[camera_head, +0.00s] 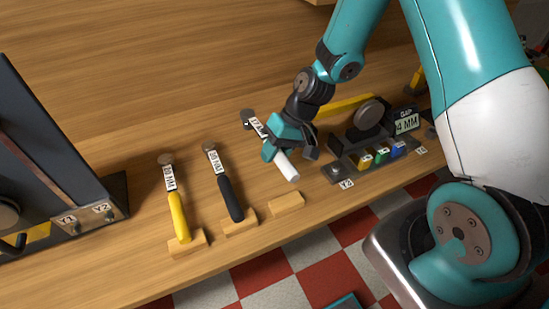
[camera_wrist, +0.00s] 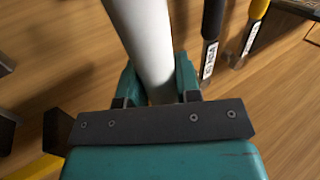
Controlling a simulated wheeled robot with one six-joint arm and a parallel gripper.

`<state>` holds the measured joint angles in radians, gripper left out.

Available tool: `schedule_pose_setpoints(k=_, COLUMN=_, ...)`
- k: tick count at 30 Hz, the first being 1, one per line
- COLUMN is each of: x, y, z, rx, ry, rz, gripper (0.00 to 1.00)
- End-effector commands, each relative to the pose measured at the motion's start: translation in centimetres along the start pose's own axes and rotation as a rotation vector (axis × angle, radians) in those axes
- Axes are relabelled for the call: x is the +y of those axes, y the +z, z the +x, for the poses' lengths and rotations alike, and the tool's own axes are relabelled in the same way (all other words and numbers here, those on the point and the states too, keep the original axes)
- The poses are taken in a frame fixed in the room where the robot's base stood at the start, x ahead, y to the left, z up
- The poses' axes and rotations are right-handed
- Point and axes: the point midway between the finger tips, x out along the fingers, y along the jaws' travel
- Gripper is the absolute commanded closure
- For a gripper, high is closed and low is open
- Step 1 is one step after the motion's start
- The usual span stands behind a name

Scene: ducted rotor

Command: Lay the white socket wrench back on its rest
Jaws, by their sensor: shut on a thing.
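The white socket wrench (camera_head: 286,166) has a white handle, a label and a dark round head. My gripper (camera_head: 277,144) is shut on it near the upper part of the handle. In the wrist view the white handle (camera_wrist: 143,40) runs between the fingers of my gripper (camera_wrist: 155,88). The wrench appears held above the bench, slanting with its head to the upper left. An empty wooden block (camera_head: 287,203) lies below the handle end, to the right of the other wrench rests. I cannot tell the exact height of the wrench.
A yellow-handled wrench (camera_head: 179,215) and a black-handled wrench (camera_head: 230,197) lie on wooden blocks to the left. A dark holder (camera_head: 345,169) with coloured pieces, a gauge (camera_head: 405,122) and a round part stand to the right. A dark panel (camera_head: 60,140) stands at far left.

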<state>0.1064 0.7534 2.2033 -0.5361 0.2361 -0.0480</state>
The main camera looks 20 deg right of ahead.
Motion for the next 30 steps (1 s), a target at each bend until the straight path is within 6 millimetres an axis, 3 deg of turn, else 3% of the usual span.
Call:
schedule_pose_setpoints(k=9, x=-0.2, y=0.2, z=-0.1, rx=0.002, ry=0.000, rz=-0.002, gripper=0.97)
schedule_pose_setpoints(k=30, x=2.8, y=0.2, z=5.0, rx=0.003, ry=0.000, rz=-0.004, gripper=0.97)
